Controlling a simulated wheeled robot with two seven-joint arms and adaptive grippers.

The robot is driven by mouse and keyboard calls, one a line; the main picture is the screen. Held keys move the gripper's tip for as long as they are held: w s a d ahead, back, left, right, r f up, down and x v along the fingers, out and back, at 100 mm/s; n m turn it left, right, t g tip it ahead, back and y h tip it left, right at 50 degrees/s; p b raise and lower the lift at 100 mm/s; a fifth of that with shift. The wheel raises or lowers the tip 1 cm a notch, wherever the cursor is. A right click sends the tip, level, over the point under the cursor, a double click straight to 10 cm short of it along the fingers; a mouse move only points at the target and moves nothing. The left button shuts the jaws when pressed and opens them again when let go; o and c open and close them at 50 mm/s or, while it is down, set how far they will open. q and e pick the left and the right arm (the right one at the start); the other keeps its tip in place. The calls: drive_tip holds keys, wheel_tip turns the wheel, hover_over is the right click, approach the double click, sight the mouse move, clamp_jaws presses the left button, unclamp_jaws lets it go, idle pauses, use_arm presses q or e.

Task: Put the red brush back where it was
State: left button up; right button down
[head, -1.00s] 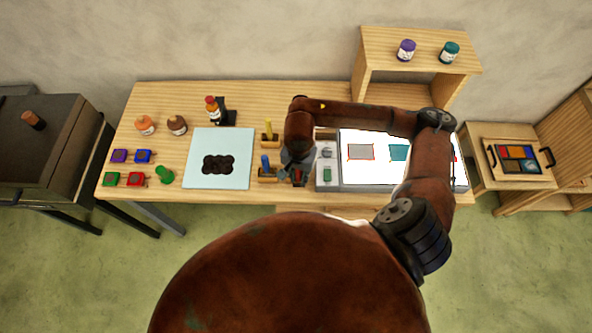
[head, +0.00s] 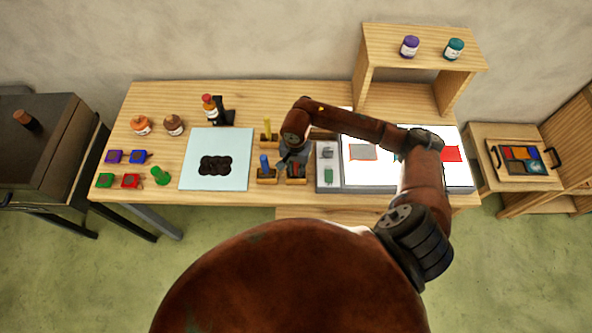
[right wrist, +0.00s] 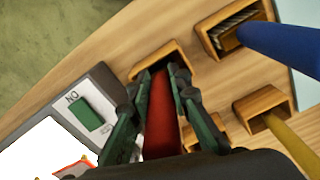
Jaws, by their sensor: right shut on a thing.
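The red brush (right wrist: 161,120) is between the fingers of my right gripper (right wrist: 160,100), which is shut on it. The gripper (head: 294,160) also shows in the head view, above the row of wooden holders. The brush's far end meets a wooden holder (right wrist: 143,68) in the right wrist view. I cannot tell how deep it sits in that holder, and its lower end is hidden. The same holder (head: 304,171) is partly covered by the gripper in the head view. My left gripper is not in view.
A blue brush (right wrist: 285,45) and a yellow brush (right wrist: 292,143) stand in neighbouring holders, close beside the gripper. A lit panel (head: 385,176) with a green switch (right wrist: 86,115) lies to the right. A pale blue mat (head: 235,178) lies to the left.

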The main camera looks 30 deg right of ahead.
drive_tip(key=shift+f, duration=0.1)
drive_tip(key=c, duration=1.8)
unclamp_jaws()
drive_tip(key=shift+r, duration=0.55)
wheel_tip(320, 180, up, 11)
drive_tip(key=shift+r+b, duration=0.1)
drive_tip(key=shift+b, duration=1.05)
